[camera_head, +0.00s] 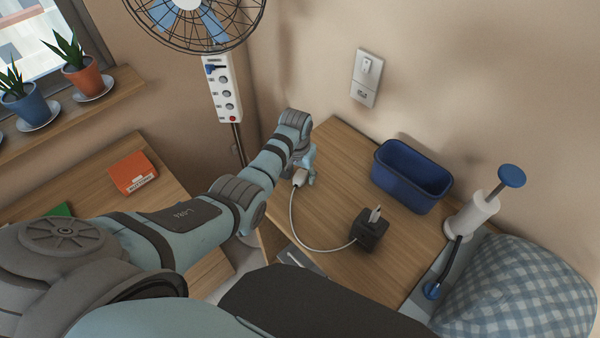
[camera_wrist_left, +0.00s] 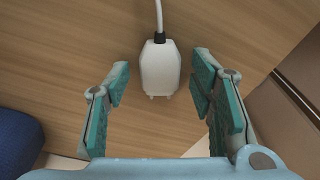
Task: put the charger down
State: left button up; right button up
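The charger (camera_wrist_left: 160,68) is a small white block with two prongs and a white cable. In the left wrist view it lies on the wooden top, prongs toward my gripper. In the head view the charger (camera_head: 300,178) is beside my left gripper (camera_head: 311,178), partly covered by it. My left gripper (camera_wrist_left: 163,105) is open, its teal-padded fingers on either side of the charger with a gap at each side. The cable runs to a dark cube (camera_head: 370,232) on the wooden cabinet top (camera_head: 335,215). My right gripper is not in view.
A power strip (camera_head: 222,88) and a wall switch (camera_head: 366,78) are behind. An orange box (camera_head: 133,173) lies on the left table. A checked pillow (camera_head: 520,295) is at right.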

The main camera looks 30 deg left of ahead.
aim_at(298, 180)
pick_arm(q)
notch_tip(298, 180, up, 13)
jog(key=s+p, duration=0.1)
jog(key=p, duration=0.3)
jog(key=shift+s+r, duration=0.15)
jog(key=shift+s, duration=0.1)
